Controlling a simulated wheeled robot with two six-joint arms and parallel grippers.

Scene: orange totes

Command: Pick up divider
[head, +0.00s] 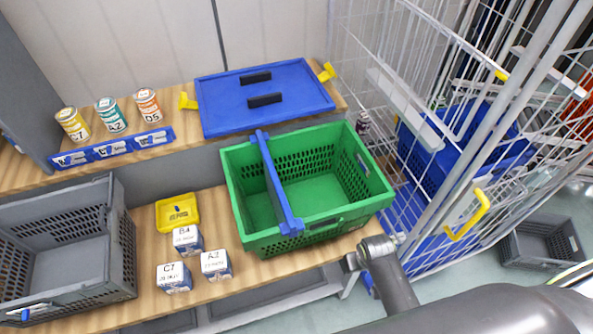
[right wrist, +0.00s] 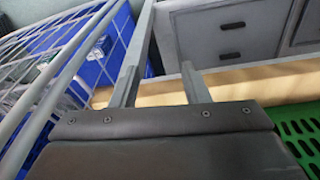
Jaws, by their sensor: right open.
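The blue divider (head: 276,184) stands across the inside of the green crate (head: 351,213), left of its middle, with its ends at the crate's back and front rims. My right gripper (head: 373,250) is at the crate's front right corner, apart from the divider. In the right wrist view the right gripper (right wrist: 159,85) has its two fingers spread with nothing between them. A piece of the green crate (right wrist: 293,128) shows at the right edge there; the divider does not show. My left gripper is not in view.
A blue lid (head: 225,105) with black handles lies on the back shelf. Three cans (head: 111,115) stand behind a blue label rack. Small boxes (head: 215,263), a yellow tray (head: 177,212) and a grey crate (head: 122,245) are left. A wire cage (head: 470,120) stands right.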

